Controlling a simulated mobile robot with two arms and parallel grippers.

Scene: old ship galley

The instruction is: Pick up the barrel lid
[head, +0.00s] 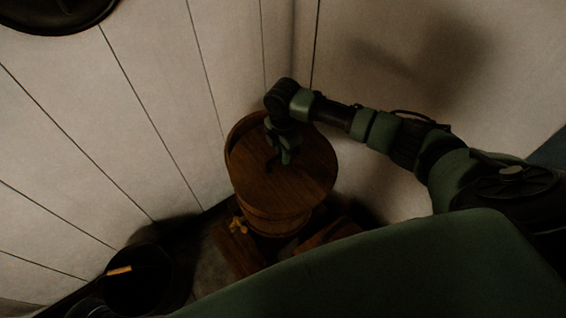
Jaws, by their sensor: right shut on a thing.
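The barrel lid (295,185) is a round brown wooden disc at the top of the wooden barrel (270,222), near the middle of the head view. My right arm reaches in from the right, and my right gripper (279,161) points down at the lid. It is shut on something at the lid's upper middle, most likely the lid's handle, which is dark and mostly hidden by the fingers. I cannot tell whether the lid rests on the barrel or is just above it. My left gripper is not in view.
The barrel stands in a corner between pale plank walls (150,110). A dark round pot or bucket (138,285) stands at the lower left. A dark round object (55,12) is at the top left.

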